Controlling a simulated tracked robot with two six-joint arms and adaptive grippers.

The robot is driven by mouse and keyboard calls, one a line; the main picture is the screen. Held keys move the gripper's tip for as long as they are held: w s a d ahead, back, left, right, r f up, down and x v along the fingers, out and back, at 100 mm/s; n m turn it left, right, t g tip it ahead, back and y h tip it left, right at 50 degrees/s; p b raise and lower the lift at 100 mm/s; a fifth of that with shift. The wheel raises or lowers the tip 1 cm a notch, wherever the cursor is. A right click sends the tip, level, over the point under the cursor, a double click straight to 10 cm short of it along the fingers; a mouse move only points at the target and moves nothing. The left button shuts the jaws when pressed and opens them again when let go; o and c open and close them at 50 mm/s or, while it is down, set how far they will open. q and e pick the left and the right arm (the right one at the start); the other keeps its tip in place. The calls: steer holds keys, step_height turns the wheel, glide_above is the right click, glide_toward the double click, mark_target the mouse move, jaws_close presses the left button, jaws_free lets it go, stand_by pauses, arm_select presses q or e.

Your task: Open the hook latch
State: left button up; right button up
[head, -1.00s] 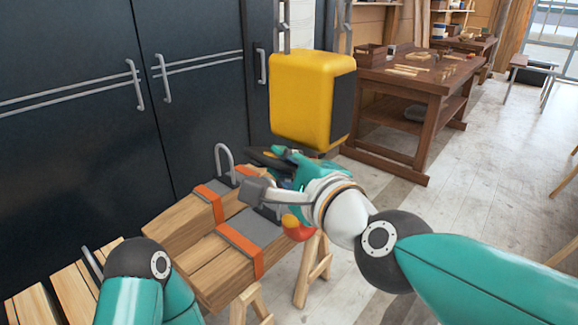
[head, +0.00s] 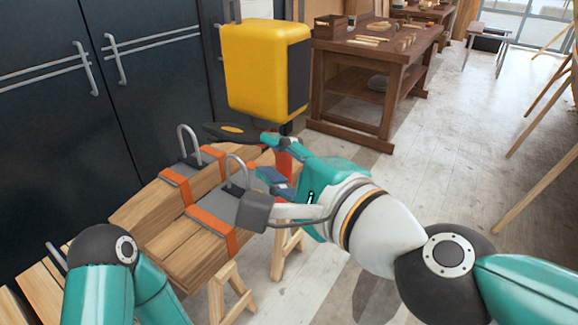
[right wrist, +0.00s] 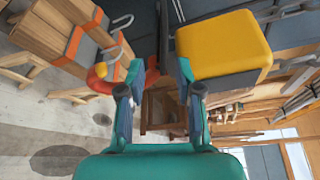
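A red-orange hook (head: 283,166) hangs below the yellow block (head: 262,72) of a hoist. In the head view my right gripper (head: 243,152) partly covers it. In the right wrist view the hook (right wrist: 101,75) curves out left of the fingers, and its red upper part shows between them, near the tips. My right gripper (right wrist: 160,68) is open there, with a clear gap between its fingers. I cannot make out the latch itself or tell whether a finger touches it. My left arm shows at the lower left of the head view, but its gripper is out of view.
Strapped timber beams (head: 178,243) with grey metal hoops (head: 188,140) lie on wooden trestles (head: 228,296), left of and below the hook. Dark cabinets (head: 60,120) stand behind. A brown workbench (head: 375,60) stands at the back. The floor to the right is mostly clear.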

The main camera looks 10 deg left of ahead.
steer(key=shift+v, duration=1.5)
